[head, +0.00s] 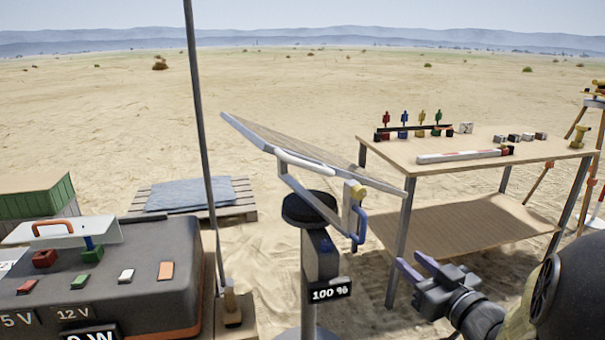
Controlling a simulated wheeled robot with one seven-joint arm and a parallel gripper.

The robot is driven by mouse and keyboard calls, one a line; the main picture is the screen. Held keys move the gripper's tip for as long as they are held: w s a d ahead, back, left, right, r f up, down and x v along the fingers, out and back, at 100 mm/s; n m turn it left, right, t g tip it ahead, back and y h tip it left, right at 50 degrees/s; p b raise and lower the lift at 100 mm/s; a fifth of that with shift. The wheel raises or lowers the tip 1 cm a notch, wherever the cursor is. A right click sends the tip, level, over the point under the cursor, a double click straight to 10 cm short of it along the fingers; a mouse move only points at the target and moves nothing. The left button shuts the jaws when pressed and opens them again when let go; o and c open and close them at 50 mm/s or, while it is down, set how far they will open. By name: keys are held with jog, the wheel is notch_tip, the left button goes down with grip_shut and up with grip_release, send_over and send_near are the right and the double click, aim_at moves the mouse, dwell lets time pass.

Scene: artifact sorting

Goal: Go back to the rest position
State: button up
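My gripper (418,265) is at the lower right, with its arm coming in from the right edge. Its two purple fingers point up and left and stand apart, with nothing seen between them. It is in front of the wooden table (480,152) and to the right of the tilted panel (300,150). The panel sits on a dark post (318,250) with a "100 %" display. A blue handle (358,222) hangs from a yellowish block at the panel's right end and is apart from my gripper.
A dark case (150,260) with coloured blocks stands at lower left beside a thin pole (198,110). A pallet (190,205) and a green crate (35,200) lie behind. Small figures, cubes and a white bar (460,156) are on the table. A tripod (578,130) stands far right.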

notch_tip(320, 180, down, 11)
jog(key=w+a+m+g+h, duration=0.1)
jog(key=m+g+h, duration=0.2)
jog(key=g+h, duration=0.3)
jog(key=s+a+f+g, duration=0.7)
jog(key=s+a+g, duration=0.1)
jog(key=s+a, duration=0.15)
jog(key=w+d+r+p+v, duration=0.1)
jog(key=w+p+v, duration=0.2)
jog(key=p+v, duration=1.4)
jog(key=w+d+r+p+v, duration=0.1)
jog(key=w+p+v, duration=0.3)
jog(key=p+v, duration=1.3)
jog(key=shift+d+m+y+p, duration=0.2)
jog(key=shift+m+y+p, duration=0.15)
jog(key=shift+p, duration=0.3)
jog(key=shift+w, duration=0.1)
